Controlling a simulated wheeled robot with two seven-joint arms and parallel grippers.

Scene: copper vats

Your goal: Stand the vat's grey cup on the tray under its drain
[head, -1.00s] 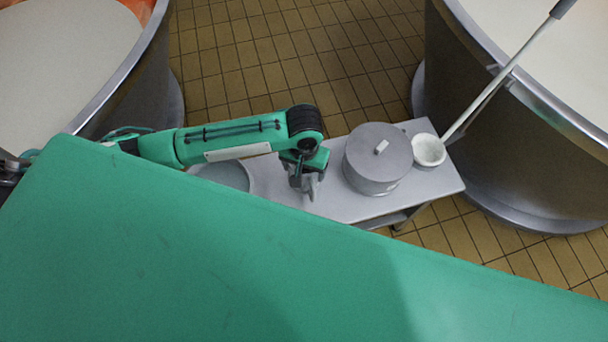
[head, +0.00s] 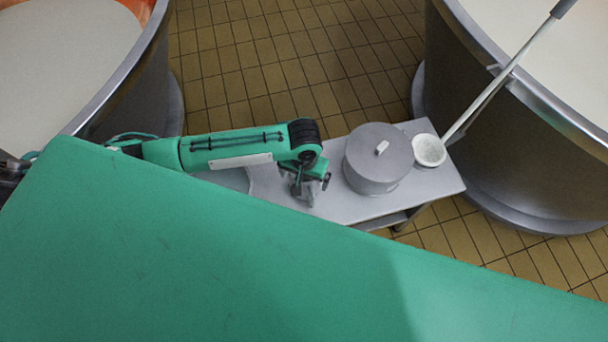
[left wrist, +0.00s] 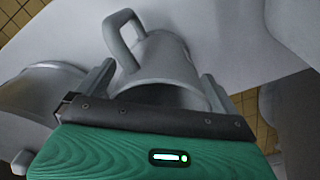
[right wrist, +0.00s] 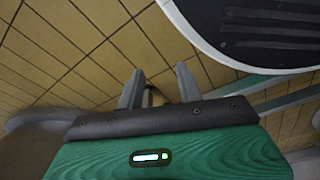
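The grey cup (left wrist: 165,62), with a loop handle, is between the fingers of my left gripper (left wrist: 158,75) in the left wrist view, its dark mouth towards the palm. The fingers are wide apart, one on each side of it; whether they touch it is hard to tell. In the head view my left gripper (head: 306,190) is low over the grey bench (head: 345,205) and mostly covers the cup. My right gripper (right wrist: 160,72) has a gap between its fingers and holds nothing, with tiled floor beyond. I cannot make out a drain or the tray under it.
A lidded grey pot (head: 372,165) stands just right of my left gripper, with a white bowl (head: 429,151) beyond it. Large vats stand at left (head: 135,95) and right (head: 500,130). A green surface (head: 230,260) fills the front. Tiled floor (head: 290,60) lies clear between the vats.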

